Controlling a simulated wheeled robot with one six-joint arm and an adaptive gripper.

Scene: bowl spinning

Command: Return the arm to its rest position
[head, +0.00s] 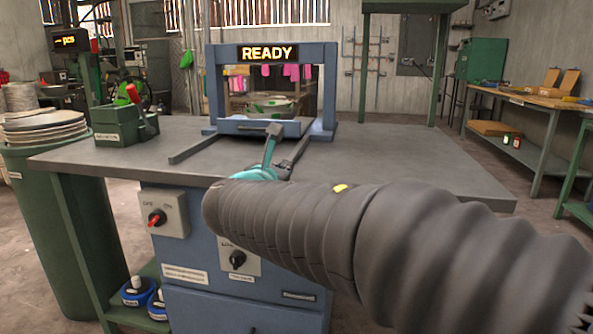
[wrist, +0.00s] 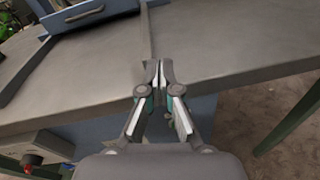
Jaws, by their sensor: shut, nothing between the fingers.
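My arm, in a ribbed grey sleeve, reaches from the lower right of the head view toward the machine's grey worktop (head: 420,155). My gripper (wrist: 157,68) is shut and empty in the wrist view, over the front edge of the worktop. In the head view the sleeve hides most of my gripper; teal and grey parts show beyond its end, in front of the blue machine frame (head: 215,90). A sign on the frame reads READY. A metal bowl (head: 268,103) with green inside or behind it shows through the frame opening.
A green box with a red-handled lever (head: 118,125) stands on the worktop's left. A green bin with stacked discs (head: 45,125) stands at left. The worktop's right side is clear.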

